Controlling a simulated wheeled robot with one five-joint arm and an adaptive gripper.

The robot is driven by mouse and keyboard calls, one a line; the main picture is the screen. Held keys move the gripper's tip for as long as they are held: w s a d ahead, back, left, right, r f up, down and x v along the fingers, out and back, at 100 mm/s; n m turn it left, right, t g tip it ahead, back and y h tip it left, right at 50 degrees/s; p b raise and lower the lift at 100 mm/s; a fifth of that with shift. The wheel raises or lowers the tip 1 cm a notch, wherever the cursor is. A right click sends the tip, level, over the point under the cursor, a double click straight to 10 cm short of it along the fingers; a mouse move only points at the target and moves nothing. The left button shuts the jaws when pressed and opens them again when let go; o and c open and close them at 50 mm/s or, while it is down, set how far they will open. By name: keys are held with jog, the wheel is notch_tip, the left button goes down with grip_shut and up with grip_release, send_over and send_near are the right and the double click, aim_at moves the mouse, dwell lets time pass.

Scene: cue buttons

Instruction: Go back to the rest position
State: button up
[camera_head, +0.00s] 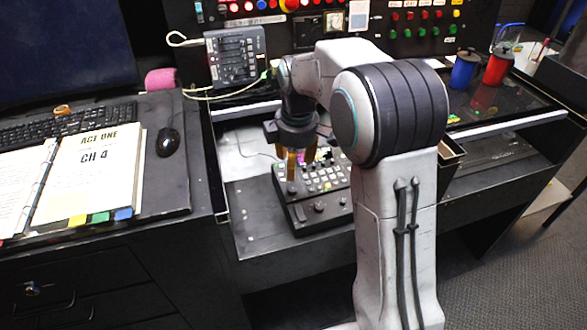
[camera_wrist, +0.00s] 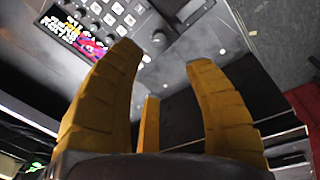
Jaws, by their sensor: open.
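My gripper (camera_head: 292,165) hangs from the bent arm, fingers pointing down over the left part of a dark button console (camera_head: 325,209). In the wrist view my gripper (camera_wrist: 165,75) shows yellow fingers spread apart with nothing between them. The console (camera_wrist: 165,52) lies beyond the fingertips there, with pale buttons, a round knob (camera_wrist: 159,38) and a small colourful screen (camera_wrist: 78,36). I cannot tell whether a fingertip touches the console. My arm hides the console's right part in the head view.
A grey switch box (camera_head: 235,57) with cables stands behind the console. At left are an open binder (camera_head: 85,175), a keyboard (camera_head: 60,122) and a mouse (camera_head: 167,142). Blue (camera_head: 463,70) and red (camera_head: 497,67) cups stand at right. A panel of lit buttons (camera_head: 425,22) rises at the back.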

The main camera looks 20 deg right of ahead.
jog(key=shift+r, duration=0.35)
jog(key=shift+s, duration=0.1)
jog(key=s+r+m+t+p, duration=0.1)
jog(key=s+r+m+p, duration=0.4)
jog(key=s, duration=0.8)
jog(key=s+r+m+p, duration=0.5)
jog(key=s+r+m, duration=0.2)
jog(key=s, duration=0.6)
jog(key=shift+r+m+t+p, duration=0.3)
jog(key=shift+r+t+p, duration=0.1)
jog(key=shift+r, duration=0.3)
jog(key=shift+c, duration=0.3)
jog(key=shift+c, duration=1.1)
